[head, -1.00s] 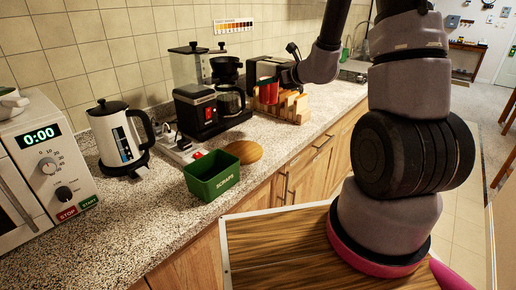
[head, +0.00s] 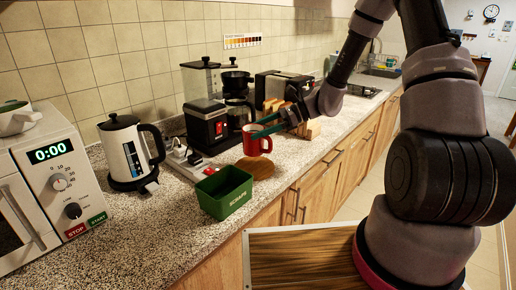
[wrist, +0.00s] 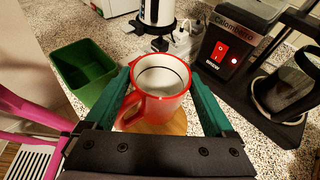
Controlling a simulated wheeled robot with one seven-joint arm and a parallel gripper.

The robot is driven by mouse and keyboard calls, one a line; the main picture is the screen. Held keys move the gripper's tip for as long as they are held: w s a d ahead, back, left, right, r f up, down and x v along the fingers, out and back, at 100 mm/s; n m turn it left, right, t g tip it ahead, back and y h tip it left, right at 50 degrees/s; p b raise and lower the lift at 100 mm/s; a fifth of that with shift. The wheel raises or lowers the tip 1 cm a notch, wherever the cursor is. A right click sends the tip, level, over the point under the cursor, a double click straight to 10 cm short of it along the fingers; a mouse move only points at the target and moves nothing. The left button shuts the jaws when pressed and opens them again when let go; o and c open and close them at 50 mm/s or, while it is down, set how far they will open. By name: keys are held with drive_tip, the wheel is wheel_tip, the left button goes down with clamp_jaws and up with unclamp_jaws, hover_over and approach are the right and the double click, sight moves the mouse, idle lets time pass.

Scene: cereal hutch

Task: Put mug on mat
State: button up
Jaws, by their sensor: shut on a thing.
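The red mug (head: 257,142), white inside, is upright between the green fingers of my gripper (head: 268,130), which is shut on it. In the wrist view the mug (wrist: 163,85) sits between the two fingers, with its handle toward my gripper. The round wooden mat (head: 258,169) lies on the counter just below the mug in the head view. Part of the mat (wrist: 172,125) shows under the mug in the wrist view. I cannot tell whether the mug's base touches the mat.
A green scraps bin (head: 225,193) stands left of the mat. A black coffee maker (head: 212,125) is behind it, with a glass carafe (head: 239,110). A white kettle (head: 128,150) and a microwave (head: 45,180) stand left. A wooden rack (head: 313,129) is to the right.

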sight(259, 143)
drive_tip(key=shift+f, duration=2.5)
drive_tip(key=shift+f, duration=0.1)
drive_tip(key=o, duration=1.4)
